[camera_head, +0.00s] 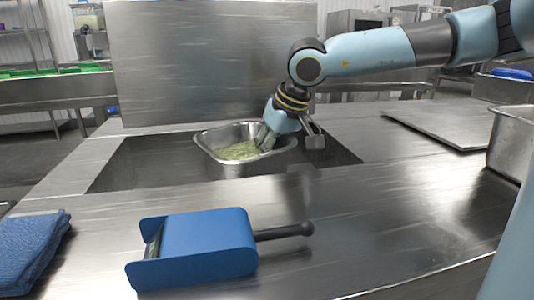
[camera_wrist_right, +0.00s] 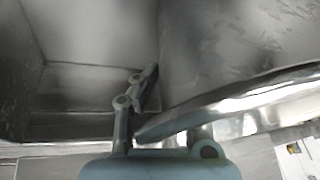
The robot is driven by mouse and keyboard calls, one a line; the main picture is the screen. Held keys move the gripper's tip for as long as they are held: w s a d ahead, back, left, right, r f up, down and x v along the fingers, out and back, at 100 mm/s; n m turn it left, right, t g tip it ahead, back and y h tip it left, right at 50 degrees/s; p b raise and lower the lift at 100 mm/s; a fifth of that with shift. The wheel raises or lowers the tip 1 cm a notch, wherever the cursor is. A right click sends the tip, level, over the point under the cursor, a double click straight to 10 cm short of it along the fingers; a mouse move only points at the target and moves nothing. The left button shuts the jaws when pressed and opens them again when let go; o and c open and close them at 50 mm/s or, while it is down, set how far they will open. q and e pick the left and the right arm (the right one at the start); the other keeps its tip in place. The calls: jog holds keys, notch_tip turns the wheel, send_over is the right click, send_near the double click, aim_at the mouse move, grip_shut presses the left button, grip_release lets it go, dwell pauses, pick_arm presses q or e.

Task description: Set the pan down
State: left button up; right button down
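The pan (camera_head: 209,148) is a steel container with pale green, grain-like food (camera_head: 240,151) inside. It is at the rectangular opening (camera_head: 130,166) in the steel counter. I cannot tell whether its base touches anything. My right gripper (camera_head: 290,143) is at the pan's right end, its fingers on either side of the rim. In the right wrist view, the pan's rim (camera_wrist_right: 245,102) runs into my right gripper (camera_wrist_right: 160,100). One finger is against the wall and the other is hidden behind it; the gripper looks shut on the rim. My left gripper is out of view.
A blue scoop (camera_head: 208,243) with a dark handle lies on the front counter. A folded blue cloth (camera_head: 30,245) is at the left edge. A steel container (camera_head: 515,145) stands at the right edge, near a flat tray (camera_head: 440,122). An upright steel panel (camera_head: 200,60) stands behind the opening.

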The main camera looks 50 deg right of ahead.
notch_tip(320, 180, down, 3)
jog(key=shift+r+b, duration=0.15)
jog(key=shift+b, duration=0.45)
jog(key=shift+f, duration=0.2)
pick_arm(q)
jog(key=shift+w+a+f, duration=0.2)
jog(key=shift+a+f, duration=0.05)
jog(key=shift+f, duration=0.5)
pick_arm(e)
jog(key=shift+r, duration=0.1)
jog(key=c, duration=1.5)
grip_release()
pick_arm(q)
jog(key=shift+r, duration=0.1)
pick_arm(e)
jog(key=p+v, duration=1.1)
jog(key=p, duration=0.2)
jog(key=shift+r+p, duration=0.15)
jog(key=shift+p, duration=0.15)
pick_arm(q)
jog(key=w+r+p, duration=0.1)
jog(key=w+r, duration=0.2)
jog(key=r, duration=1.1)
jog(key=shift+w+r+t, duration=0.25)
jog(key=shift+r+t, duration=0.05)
pick_arm(e)
jog(key=shift+s+r, duration=0.25)
jog(key=shift+r, duration=0.05)
jog(key=shift+r, duration=0.1)
